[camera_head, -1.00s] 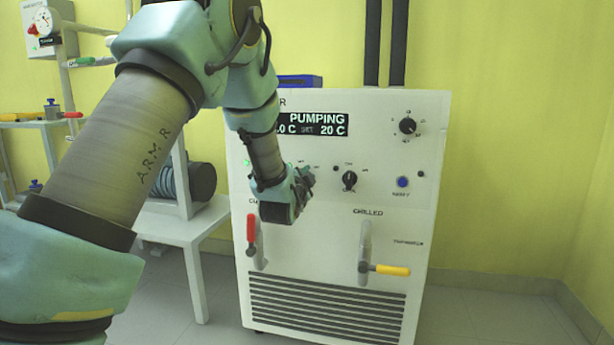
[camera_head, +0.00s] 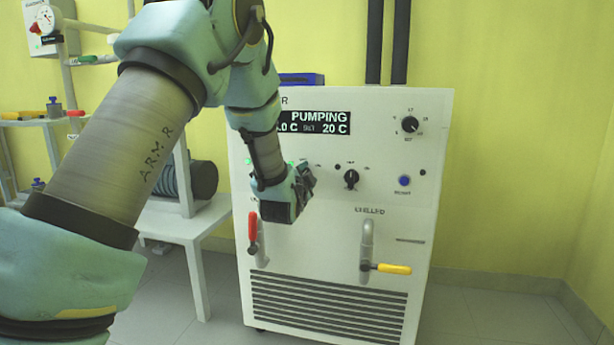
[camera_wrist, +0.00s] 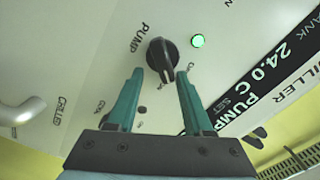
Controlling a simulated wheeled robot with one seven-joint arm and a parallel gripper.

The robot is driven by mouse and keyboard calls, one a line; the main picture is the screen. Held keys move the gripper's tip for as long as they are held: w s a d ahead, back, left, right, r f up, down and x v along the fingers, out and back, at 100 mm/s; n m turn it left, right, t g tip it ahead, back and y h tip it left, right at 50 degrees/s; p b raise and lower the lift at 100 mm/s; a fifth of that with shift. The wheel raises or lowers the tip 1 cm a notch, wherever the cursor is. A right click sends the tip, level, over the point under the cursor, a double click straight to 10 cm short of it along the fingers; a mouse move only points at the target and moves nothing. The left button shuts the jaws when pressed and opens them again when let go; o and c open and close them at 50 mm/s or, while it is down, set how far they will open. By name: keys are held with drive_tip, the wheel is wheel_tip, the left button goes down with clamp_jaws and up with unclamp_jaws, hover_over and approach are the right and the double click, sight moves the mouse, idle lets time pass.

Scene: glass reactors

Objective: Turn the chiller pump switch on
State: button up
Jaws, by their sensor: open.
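The white chiller (camera_head: 400,230) stands in front of me, and its display (camera_head: 318,123) reads PUMPING and 20 C. In the wrist view the black pump switch (camera_wrist: 161,55) is a knob beside the label PUMP, with a lit green lamp (camera_wrist: 197,41) at its right. My gripper (camera_wrist: 159,75) is open, its two teal fingertips on either side of the knob's lower end. I cannot tell whether they touch it. In the head view my gripper (camera_head: 302,180) is at the panel's left half and hides the pump switch.
Another black knob (camera_head: 351,179) and a blue button (camera_head: 404,181) are right of my gripper. A dial (camera_head: 410,124) is above them. Below are a red-handled valve (camera_head: 253,228) and a yellow-handled valve (camera_head: 391,268). A white table (camera_head: 190,225) stands at the left.

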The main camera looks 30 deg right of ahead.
drive_tip(key=p+v, duration=0.1)
drive_tip(key=v, duration=0.9)
drive_tip(key=shift+s+a, duration=0.25)
drive_tip(key=shift+s, duration=0.05)
drive_tip(key=shift+o, duration=0.3)
